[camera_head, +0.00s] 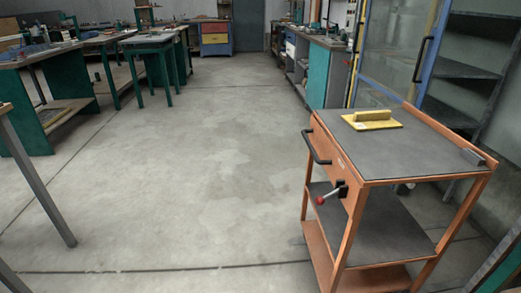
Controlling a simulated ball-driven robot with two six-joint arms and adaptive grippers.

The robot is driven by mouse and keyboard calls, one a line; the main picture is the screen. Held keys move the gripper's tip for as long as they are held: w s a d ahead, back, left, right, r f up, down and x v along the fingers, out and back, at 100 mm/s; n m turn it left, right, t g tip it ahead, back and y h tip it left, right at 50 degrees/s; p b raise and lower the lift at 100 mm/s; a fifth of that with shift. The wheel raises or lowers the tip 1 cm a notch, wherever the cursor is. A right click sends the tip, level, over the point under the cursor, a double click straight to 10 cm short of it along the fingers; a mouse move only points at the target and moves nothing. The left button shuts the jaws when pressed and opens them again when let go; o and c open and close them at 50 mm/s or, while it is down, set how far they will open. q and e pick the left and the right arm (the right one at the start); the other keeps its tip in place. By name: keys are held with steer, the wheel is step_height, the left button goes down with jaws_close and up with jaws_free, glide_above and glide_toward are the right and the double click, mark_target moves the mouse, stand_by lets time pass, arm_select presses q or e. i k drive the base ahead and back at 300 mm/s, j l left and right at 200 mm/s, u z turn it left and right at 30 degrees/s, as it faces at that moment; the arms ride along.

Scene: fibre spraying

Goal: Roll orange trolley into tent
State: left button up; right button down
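The orange trolley (359,213) stands at the right of the head view, close to me. It has a dark grey top, a lower shelf (385,232) and a base shelf. A dark handle (316,149) is on its left side, with a red-knobbed lever (330,194) below it. A yellow tool with a block grip (372,120) lies on the top. A small grey piece (473,157) sits at the top's right edge. No tent is visible. Neither of my grippers is in view.
Open concrete floor (210,160) runs down the middle and left. Green workbenches (150,50) line the left side, and a workbench (322,60) stands at the back right. A blue-framed glass-door cabinet (392,50) is close behind the trolley. A grey table leg (37,180) is at near left.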

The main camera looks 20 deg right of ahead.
mark_target(360, 240)
steer(key=i+l, duration=0.15)
steer(key=i, duration=0.15)
steer(key=i+l+z, duration=0.1)
steer(key=i+z, duration=0.25)
steer(key=i+l+z, duration=0.1)
steer(key=z, duration=0.25)
steer(key=i+z, duration=0.25)
steer(key=z, duration=0.15)
